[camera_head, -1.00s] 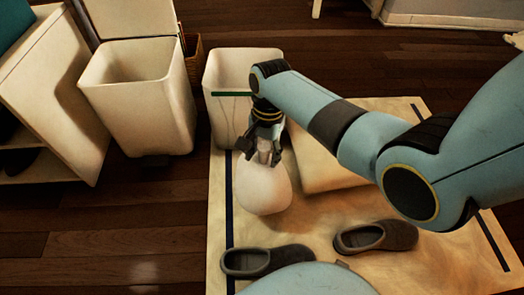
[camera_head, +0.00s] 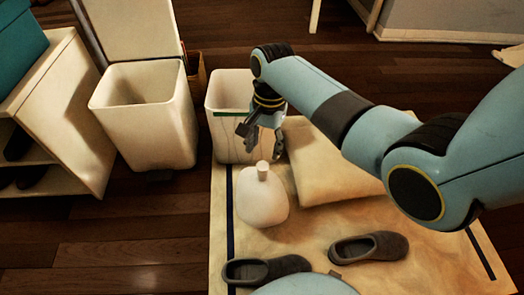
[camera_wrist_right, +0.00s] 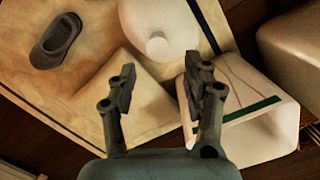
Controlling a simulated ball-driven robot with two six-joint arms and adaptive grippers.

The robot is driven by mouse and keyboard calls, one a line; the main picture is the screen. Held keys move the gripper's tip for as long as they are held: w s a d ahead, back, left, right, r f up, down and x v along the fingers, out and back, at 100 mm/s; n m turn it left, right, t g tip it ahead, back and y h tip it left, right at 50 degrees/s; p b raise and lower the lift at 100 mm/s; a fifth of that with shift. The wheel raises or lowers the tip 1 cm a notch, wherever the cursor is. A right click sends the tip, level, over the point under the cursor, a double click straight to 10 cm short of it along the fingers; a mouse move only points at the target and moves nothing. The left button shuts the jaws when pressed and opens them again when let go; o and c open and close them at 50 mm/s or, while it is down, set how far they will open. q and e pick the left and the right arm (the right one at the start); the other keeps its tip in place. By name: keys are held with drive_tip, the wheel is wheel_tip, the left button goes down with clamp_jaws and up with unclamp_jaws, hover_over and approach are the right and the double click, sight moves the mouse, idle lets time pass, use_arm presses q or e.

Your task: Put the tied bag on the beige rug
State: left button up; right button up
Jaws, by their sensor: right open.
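The tied bag (camera_head: 263,201) is white and rounded with a short knotted neck. It stands upright on the beige rug (camera_head: 300,240), left of a cushion and behind the slippers. My right gripper (camera_head: 262,138) is open and empty, above and just behind the bag, apart from it. In the right wrist view the bag (camera_wrist_right: 158,25) lies beyond the open fingers (camera_wrist_right: 160,90), with nothing between them. My left gripper is not in view.
A white bin with a green band (camera_head: 228,105) stands close behind the bag. A beige cushion (camera_head: 330,170) lies right of it. Two grey slippers (camera_head: 368,248) sit in front. A lidded bin (camera_head: 150,120) and a shelf unit (camera_head: 70,110) stand at left.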

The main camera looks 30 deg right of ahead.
wheel_tip(320, 180, up, 2)
drive_tip(key=shift+w+d+r+p, duration=0.1)
drive_tip(key=shift+p, duration=0.25)
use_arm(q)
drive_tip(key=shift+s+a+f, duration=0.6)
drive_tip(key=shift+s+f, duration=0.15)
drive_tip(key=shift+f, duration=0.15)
use_arm(e)
drive_tip(key=s+d+n+t+h, duration=0.1)
drive_tip(key=s+n, duration=0.5)
drive_tip(key=s, duration=0.7)
drive_tip(key=s+d+n+t+h, duration=0.1)
drive_tip(key=s+d+n, duration=0.3)
drive_tip(key=s, duration=0.9)
drive_tip(key=n, duration=0.2)
drive_tip(key=shift+s+r+n, duration=0.25)
drive_tip(key=shift+s+n, duration=0.1)
drive_tip(key=shift+n, duration=0.05)
